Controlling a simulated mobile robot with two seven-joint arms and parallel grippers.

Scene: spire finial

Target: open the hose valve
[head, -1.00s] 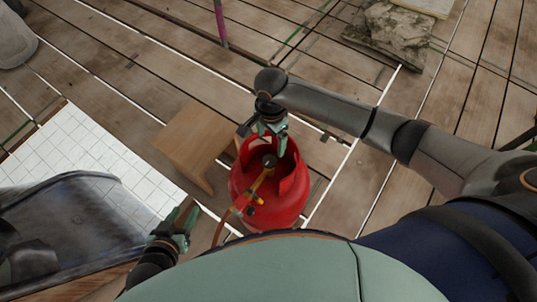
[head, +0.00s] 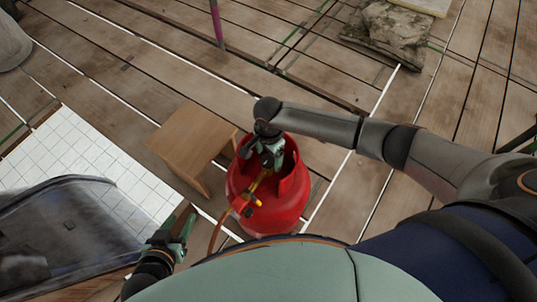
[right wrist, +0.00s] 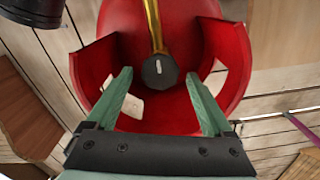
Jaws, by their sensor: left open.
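A red gas cylinder (head: 262,205) stands upright on the plank floor, with a red collar around its top. A dark round valve knob with a white mark (right wrist: 159,72) shows inside the collar in the right wrist view, at the end of a brass-coloured pipe (right wrist: 153,25). My right gripper (head: 271,163) is over the collar's opening, pointing down. In the right wrist view its green fingers (right wrist: 162,88) are spread, with the knob between and beyond the tips. In the head view the gripper hides the knob. My left gripper (head: 187,224) is open and empty, left of the cylinder.
A small wooden stool (head: 193,143) stands left of the cylinder. An orange hose (head: 215,232) runs down from the yellow fitting (head: 247,204). A white tiled board (head: 75,150) and a grey tub (head: 65,225) lie at the left. The floor behind the cylinder is largely clear.

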